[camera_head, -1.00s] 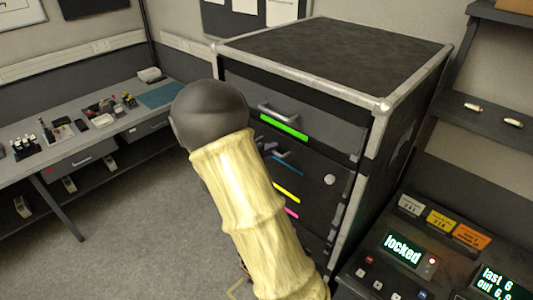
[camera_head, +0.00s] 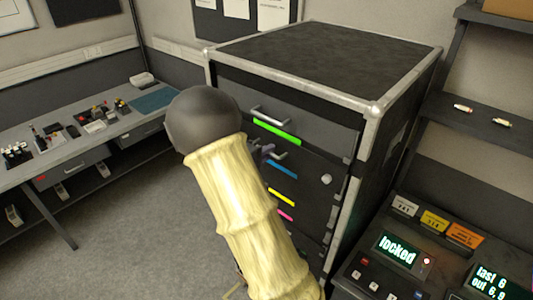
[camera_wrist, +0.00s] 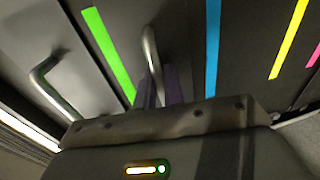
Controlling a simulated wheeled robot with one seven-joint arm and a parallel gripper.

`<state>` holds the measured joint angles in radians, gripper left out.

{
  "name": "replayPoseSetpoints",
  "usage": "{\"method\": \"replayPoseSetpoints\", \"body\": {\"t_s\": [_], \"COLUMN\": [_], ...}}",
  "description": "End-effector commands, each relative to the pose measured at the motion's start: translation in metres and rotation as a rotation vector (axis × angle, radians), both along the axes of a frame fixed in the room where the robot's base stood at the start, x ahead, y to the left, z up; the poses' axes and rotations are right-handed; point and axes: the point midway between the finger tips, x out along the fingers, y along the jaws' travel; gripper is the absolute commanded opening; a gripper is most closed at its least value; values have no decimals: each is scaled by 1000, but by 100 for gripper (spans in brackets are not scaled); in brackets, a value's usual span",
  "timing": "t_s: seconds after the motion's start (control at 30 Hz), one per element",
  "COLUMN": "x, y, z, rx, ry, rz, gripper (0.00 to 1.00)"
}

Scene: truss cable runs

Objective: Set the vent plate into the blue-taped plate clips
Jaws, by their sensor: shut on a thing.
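My arm hides the left part of the lower drawers. I cannot tell whether this drawer is slightly open. I see neither a vent plate nor plate clips in either view.
Yellow and pink strips mark lower drawers. A panel reading "locked" (camera_head: 397,250) stands at right. A workbench (camera_head: 70,150) holds small items at left. Grey floor lies between.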

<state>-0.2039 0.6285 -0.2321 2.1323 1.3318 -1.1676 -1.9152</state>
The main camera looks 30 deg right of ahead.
Motion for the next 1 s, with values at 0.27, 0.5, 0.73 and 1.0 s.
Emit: {"method": "replayPoseSetpoints", "body": {"t_s": [0.27,0.5,0.73,1.0], "x": [-1,0,0,0], "y": [-2,-1,-1,0], "z": [0,0,1,2], "rx": [-53,-90,-94,-93], "ry": [-23,-39,-39,-38], "rz": [-5,-4,-3,-1], "gripper": [0,0,0,0]}}
